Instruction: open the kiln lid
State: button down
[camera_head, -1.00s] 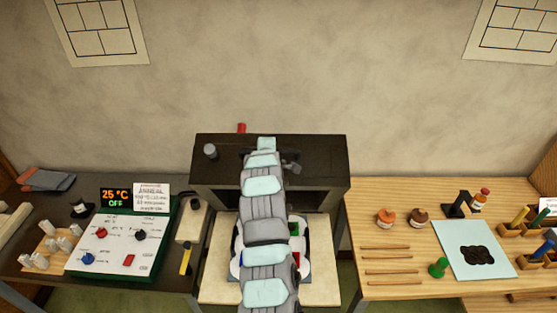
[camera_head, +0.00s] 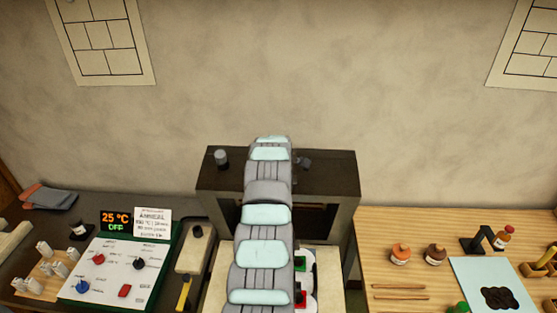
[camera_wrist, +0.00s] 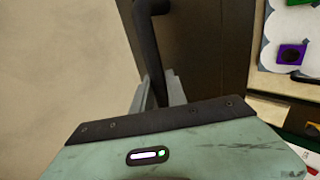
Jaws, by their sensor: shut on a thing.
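The kiln (camera_head: 330,175) is a dark box at the back middle in the head view. My arm hides the middle of its top and front, so how far the lid stands open cannot be told there. In the wrist view, a dark bar handle (camera_wrist: 151,50) runs down between the fingers of my gripper (camera_wrist: 158,95). The gripper is shut on this handle. A dark brown panel (camera_wrist: 205,45) lies just right of the handle. The gripper itself is hidden in the head view.
A control board (camera_head: 120,270) with a 25 °C OFF display (camera_head: 116,221) stands left. A wooden bench (camera_head: 390,270) with bottles and rods is at right. A pale tray with coloured pieces (camera_wrist: 290,30) lies at upper right in the wrist view.

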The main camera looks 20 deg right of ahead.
jog(key=shift+d, duration=0.1)
jog(key=c, duration=1.3)
grip_release()
jog(key=shift+c, duration=0.2)
jog(key=shift+s, duration=0.1)
jog(key=shift+b+v, duration=0.5)
jog(key=shift+v, duration=0.3)
jog(key=shift+s+r, duration=0.15)
jog(key=shift+s, duration=0.05)
jog(key=b+v, duration=0.2)
jog(key=v, duration=0.6)
jog(key=shift+s+a+r, duration=0.15)
jog(key=shift+a+r, duration=0.05)
jog(key=shift+a, duration=0.05)
